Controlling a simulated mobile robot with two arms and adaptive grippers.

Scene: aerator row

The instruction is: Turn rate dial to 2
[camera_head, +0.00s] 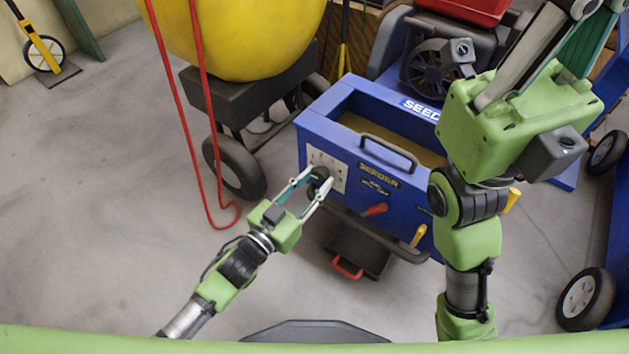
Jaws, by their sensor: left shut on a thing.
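The rate dial is a dark round knob (321,173) on a white marked plate (338,164), on the left part of the blue seeder box's front (308,136). The plate's marks are too small to read, so I cannot tell the knob's setting. My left gripper (317,181) reaches up from the lower left, and its two fingers are closed on the knob from either side, partly covering it. My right gripper (590,18) is raised at the upper right, away from the dial. Its fingers point up and its fingertips are at or past the top edge.
A red-tipped lever (374,210), yellow-handled levers (418,236) and a dark bar are on or before the seeder's front. A black tray with a red handle (347,269) is below. A yellow spreader with a red hose (197,110) stands left.

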